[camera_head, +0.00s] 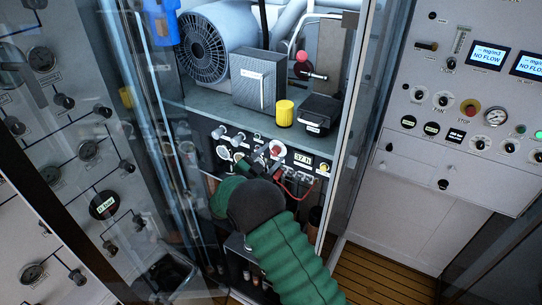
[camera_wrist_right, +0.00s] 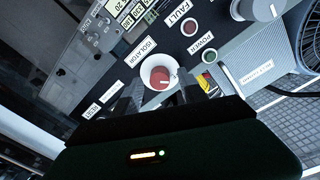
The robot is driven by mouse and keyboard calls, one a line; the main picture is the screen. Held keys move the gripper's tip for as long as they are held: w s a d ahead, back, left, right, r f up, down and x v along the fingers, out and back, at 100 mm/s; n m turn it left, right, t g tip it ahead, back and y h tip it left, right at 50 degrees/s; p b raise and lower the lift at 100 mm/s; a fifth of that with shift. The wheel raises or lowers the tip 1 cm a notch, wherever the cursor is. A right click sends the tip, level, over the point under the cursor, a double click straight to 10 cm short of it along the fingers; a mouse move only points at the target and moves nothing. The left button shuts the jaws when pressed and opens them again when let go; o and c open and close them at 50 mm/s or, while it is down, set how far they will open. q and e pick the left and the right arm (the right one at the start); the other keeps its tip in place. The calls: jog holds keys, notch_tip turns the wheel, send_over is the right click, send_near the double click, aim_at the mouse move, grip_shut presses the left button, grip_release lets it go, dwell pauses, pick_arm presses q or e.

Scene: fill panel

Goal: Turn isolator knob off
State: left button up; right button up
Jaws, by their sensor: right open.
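The isolator knob (camera_wrist_right: 160,77) is a red knob on a round white base, beside the "ISOLATOR" label in the right wrist view. In the head view, a red and white knob (camera_head: 277,149) shows on the dark control panel just beyond my right arm. My right gripper (camera_wrist_right: 163,92) is open, its dark fingers on either side of the lower part of the knob's base. I cannot tell whether they touch it. In the head view, my green sleeve and dark wrist hide most of that gripper. My left gripper is not in view.
The dark panel (camera_wrist_right: 112,70) also carries a red fault light (camera_wrist_right: 189,28), a green power light (camera_wrist_right: 209,56) and a grey knob (camera_wrist_right: 258,10). A yellow cylinder (camera_head: 285,113) and a grey box (camera_head: 258,80) stand on the shelf above. Glass doors flank the cabinet.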

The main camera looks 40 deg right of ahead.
jog(key=b+v, duration=0.6)
jog(key=v, duration=1)
jog(key=shift+a+b, duration=0.25)
jog(key=shift+b, duration=0.05)
jog(key=shift+w+d+f, duration=0.1)
jog(key=shift+d+f, duration=0.05)
